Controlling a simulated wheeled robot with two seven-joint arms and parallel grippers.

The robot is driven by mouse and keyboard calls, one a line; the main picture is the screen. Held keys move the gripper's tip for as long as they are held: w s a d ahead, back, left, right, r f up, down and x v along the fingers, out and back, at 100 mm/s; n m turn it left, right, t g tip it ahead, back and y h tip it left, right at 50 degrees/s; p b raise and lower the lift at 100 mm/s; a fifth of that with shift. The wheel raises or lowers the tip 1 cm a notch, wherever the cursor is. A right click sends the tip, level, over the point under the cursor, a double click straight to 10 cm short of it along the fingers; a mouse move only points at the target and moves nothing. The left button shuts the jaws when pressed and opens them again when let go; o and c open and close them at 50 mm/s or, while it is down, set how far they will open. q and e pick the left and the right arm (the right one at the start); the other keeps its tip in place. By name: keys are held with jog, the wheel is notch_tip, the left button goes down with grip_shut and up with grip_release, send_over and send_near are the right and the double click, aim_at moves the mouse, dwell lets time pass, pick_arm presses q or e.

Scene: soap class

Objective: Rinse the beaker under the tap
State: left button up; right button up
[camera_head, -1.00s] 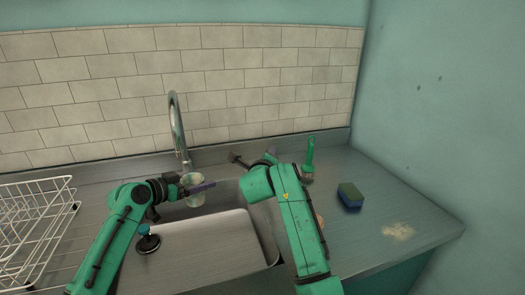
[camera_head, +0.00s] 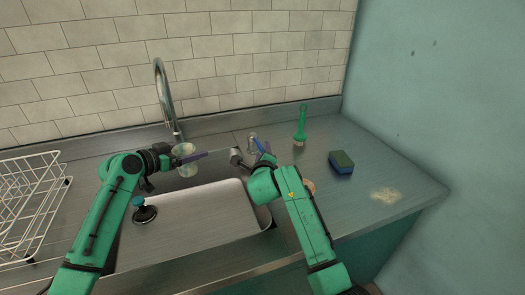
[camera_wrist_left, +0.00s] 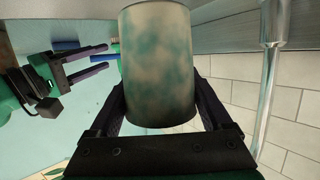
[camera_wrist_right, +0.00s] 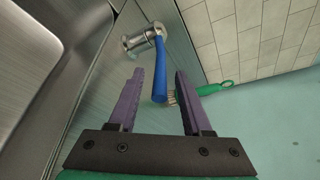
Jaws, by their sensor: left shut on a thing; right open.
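My left gripper (camera_head: 180,158) is shut on the beaker (camera_head: 187,169), holding it over the back left of the sink, close to the tap's spout. In the left wrist view the beaker (camera_wrist_left: 160,65) sits between both fingers, with cloudy greenish stains on its wall. The tap (camera_head: 164,95) is a tall curved metal pipe; I cannot make out any water stream. It also shows at the right of the left wrist view (camera_wrist_left: 272,80). My right gripper (camera_head: 250,158) is open and empty near the sink's back right. A blue handle (camera_wrist_right: 164,72) shows beyond its fingers, apart from them.
A small metallic holder (camera_wrist_right: 143,40) stands by the blue handle. A wire rack (camera_head: 35,200) stands left.

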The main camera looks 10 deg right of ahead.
jog(key=shift+x, duration=0.85)
grip_shut()
dwell(0.8)
